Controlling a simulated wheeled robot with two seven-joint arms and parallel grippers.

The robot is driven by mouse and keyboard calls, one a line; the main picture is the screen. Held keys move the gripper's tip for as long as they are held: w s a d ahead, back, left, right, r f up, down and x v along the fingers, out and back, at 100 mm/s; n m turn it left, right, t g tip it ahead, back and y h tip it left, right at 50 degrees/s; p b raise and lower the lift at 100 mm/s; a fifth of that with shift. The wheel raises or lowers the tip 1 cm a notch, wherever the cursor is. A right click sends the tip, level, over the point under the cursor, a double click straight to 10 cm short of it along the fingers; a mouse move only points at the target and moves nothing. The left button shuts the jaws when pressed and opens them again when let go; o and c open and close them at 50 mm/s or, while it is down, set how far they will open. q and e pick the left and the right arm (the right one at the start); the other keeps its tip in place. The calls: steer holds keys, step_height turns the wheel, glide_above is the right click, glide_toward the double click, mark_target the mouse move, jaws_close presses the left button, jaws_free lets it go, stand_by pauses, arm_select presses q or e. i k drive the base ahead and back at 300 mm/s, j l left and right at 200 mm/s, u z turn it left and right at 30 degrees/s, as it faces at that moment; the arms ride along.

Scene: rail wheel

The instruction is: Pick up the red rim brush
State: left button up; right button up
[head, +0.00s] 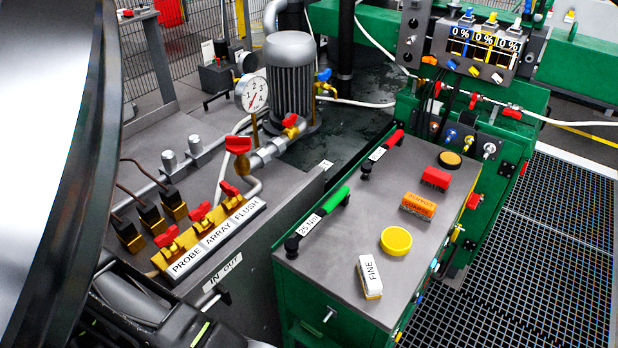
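A red block (436,178) with a dark underside lies near the far right side of the grey cart top; it looks like the red rim brush, though its bristles are too small to make out. A long tool with a red handle (394,139) and black ends lies to its left, with a white label beside it. I see neither gripper's fingers in the head view, and nothing is touching the red block. Dark machinery at the bottom left may be part of my arm, but I cannot tell.
The green cart (345,262) also holds an orange block (418,206), a yellow disc (396,241), a white FINE block (370,278) and a green-handled tool (336,200). A large wheel (50,150) fills the left. A panel with displays (487,45) stands behind the cart.

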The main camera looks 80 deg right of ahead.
mark_target(433, 178)
steer(key=z, duration=2.75)
